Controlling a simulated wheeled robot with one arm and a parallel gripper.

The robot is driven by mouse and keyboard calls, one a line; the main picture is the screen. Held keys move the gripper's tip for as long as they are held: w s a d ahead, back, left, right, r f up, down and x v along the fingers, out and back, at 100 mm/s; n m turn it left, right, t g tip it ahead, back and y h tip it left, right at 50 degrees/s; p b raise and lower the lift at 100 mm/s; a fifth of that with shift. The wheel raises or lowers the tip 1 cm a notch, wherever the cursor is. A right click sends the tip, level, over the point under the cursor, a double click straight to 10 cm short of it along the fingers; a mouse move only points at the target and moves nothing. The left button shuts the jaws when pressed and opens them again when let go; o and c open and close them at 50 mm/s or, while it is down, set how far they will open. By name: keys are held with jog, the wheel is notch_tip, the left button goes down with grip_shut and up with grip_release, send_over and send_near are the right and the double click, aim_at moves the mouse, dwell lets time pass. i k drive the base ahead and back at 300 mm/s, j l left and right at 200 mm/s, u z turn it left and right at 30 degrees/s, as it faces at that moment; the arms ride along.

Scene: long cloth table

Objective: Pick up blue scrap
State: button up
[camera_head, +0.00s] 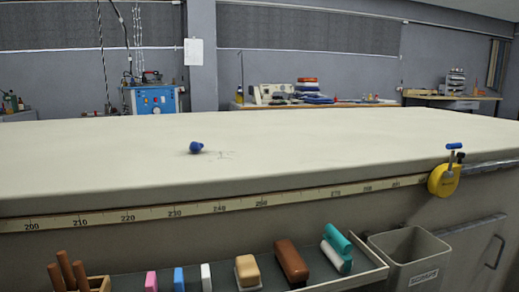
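A small crumpled dark blue scrap (196,147) lies on the cream cloth top of the long table (340,150), a little left of the picture's middle. Faint marks show on the cloth just to its right. Nothing touches or covers the scrap. My gripper is not in view.
A ruler strip (215,208) runs along the table's front edge. A yellow tape measure (443,180) is clamped at the right. Below, a tray (365,276) holds several small items beside a grey scrap bin (411,262). The tabletop around the scrap is clear.

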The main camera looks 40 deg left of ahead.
aim_at(195, 147)
jog(key=u, duration=1.95)
jog(key=j, duration=0.4)
